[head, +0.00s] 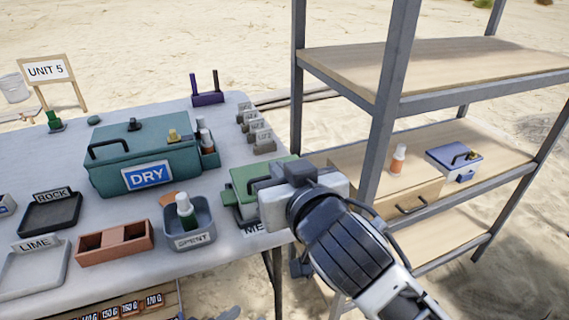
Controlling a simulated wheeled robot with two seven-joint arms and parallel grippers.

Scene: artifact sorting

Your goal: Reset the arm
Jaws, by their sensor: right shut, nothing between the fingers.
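My right arm comes in from the lower right, and its gripper (262,187) is over the right end of the white table (222,262). The gripper is shut with nothing seen in it. It hangs at the green box (240,178) and hides part of it and of a label starting "ME" below. I cannot tell whether gripper and box touch. My left gripper is not in view.
On the table stand a teal DRY case (108,182), a SPENT bin (203,232) holding a bottle, a ROCK tray (50,215), a LIME tray (35,270) and a brown two-part tray (115,243). A metal shelf (385,110) rises close to my right arm.

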